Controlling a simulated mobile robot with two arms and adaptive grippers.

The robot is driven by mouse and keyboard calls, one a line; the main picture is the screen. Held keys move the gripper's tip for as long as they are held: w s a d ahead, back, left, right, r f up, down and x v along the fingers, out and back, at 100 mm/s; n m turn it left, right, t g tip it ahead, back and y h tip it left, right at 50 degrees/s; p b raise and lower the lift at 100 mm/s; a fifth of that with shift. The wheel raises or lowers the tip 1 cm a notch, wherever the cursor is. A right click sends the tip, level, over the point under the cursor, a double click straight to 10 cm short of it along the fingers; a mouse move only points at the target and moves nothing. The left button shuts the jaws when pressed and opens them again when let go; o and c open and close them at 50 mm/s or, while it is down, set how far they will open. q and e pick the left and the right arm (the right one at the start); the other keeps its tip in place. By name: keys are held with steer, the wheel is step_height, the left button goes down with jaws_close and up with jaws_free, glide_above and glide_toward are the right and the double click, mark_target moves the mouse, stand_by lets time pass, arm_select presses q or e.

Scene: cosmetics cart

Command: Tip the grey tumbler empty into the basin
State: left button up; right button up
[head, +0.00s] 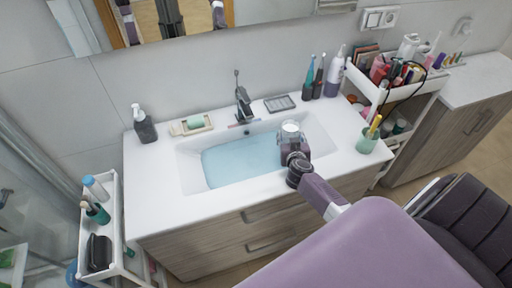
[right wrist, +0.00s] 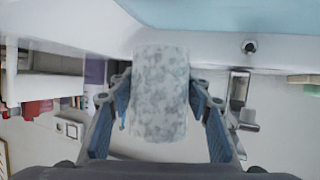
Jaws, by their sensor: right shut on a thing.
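The grey tumbler (head: 291,128) is above the right part of the basin (head: 184,172) in the head view. It looks pale at the top; its tilt and contents are hard to make out. My right gripper (head: 294,150) is shut on it. In the right wrist view the mottled grey-white tumbler (right wrist: 160,95) sits between the two blue-padded fingers. The basin holds pale blue water (head: 240,160), which also shows along the top of the right wrist view (right wrist: 240,15). My left gripper is not in view.
The black faucet (head: 243,105) stands behind the basin. A soap dish (head: 191,125) and dark dispenser (head: 144,124) are at the left, several bottles (head: 334,75) at back right. A green cup (head: 367,141) stands right of the basin. Loaded carts flank the counter.

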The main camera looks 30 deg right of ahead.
steer(key=shift+w+a+f+n+h, duration=0.15)
steer(key=shift+a+f+n+h, duration=0.15)
steer(key=shift+a+n+h, duration=0.15)
steer(key=shift+w+a+r+n+g+h, duration=0.35)
steer(key=shift+a+r+n+h, duration=0.4)
steer(key=shift+n, duration=0.4)
steer(key=shift+r, duration=0.1)
steer(key=shift+w+a+f+n, duration=0.15)
steer(key=shift+a+f+n, duration=0.05)
steer(key=shift+n, duration=0.2)
steer(key=n+h+b, duration=0.1)
steer(key=b, duration=0.3)
steer(key=n+h+b, duration=0.1)
steer(key=n+b, duration=0.1)
steer(key=b, duration=0.2)
steer(key=shift+w+a+n+h+b, duration=0.15)
steer(key=shift+a+n+h+b, duration=0.15)
steer(key=shift+b, duration=0.1)
steer(key=shift+a+r+n+t+h+b, duration=0.1)
steer(key=shift+r+n+t+h+b, duration=0.75)
steer(key=shift+b, duration=1.85)
